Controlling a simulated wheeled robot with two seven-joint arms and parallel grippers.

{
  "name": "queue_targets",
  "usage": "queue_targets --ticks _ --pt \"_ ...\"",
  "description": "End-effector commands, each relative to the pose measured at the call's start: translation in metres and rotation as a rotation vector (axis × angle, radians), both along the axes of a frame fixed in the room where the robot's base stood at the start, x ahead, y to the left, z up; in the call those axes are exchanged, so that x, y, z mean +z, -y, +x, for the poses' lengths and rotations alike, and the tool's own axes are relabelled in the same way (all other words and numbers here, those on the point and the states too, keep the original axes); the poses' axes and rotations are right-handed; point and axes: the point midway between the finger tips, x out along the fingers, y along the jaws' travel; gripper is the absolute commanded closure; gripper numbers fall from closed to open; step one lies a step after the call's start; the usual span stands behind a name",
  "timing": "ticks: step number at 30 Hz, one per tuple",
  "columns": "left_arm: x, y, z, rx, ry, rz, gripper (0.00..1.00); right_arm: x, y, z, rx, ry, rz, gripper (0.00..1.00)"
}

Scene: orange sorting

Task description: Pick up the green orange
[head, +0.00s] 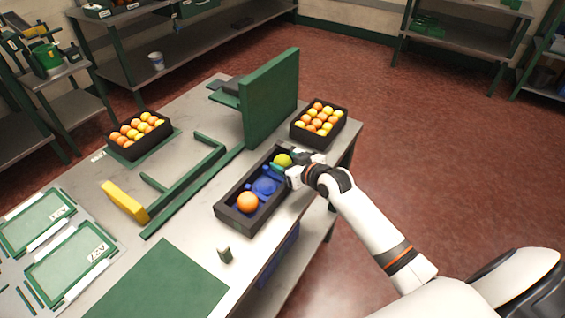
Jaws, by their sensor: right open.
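The green orange (283,160) is yellow-green and sits at the far end of a long dark tray (224,211) on the table. An orange-coloured orange (247,202) lies at the near end of the same tray, with blue cup-like holders (265,187) between them. My right gripper (283,170) reaches in from the right over the tray's edge, right beside the green orange. It is open; its fingertips are small here, and I cannot tell whether they touch the fruit. My left gripper is not in view.
A tall green panel (272,100) stands just behind the tray. Crates of oranges stand at the back right (298,135) and left (128,153). Green rails (190,190) and a yellow block (125,201) lie left of the tray. A green mat (160,285) lies in front.

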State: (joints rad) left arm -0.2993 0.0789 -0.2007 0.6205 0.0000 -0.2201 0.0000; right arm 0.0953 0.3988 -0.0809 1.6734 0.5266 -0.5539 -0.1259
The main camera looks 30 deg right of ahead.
Motion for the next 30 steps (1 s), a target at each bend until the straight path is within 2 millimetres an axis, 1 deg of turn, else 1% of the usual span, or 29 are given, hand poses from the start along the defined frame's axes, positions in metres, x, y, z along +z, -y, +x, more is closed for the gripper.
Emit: queue_targets --ticks 5,6,12,17,20,23,30 --pt "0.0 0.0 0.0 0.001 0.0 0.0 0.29 0.0 0.0 0.0 0.0 0.0 0.0 0.41" --pt "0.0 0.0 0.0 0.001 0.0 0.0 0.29 0.0 0.0 0.0 0.0 0.0 0.0 0.44" --pt "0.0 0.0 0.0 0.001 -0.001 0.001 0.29 0.0 0.0 0.0 0.0 0.0 0.0 0.75" --pt "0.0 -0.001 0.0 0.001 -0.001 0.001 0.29 0.0 0.0 0.0 0.0 0.0 0.0 0.75" --pt "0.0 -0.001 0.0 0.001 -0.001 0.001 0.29 0.004 0.0 0.0 0.0 0.001 0.0 0.75" --pt "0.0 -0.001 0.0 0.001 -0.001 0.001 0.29 0.017 0.0 0.001 0.001 0.004 -0.001 0.75" --pt "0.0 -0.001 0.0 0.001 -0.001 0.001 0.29 0.066 0.0 0.001 0.002 0.007 -0.003 0.75"
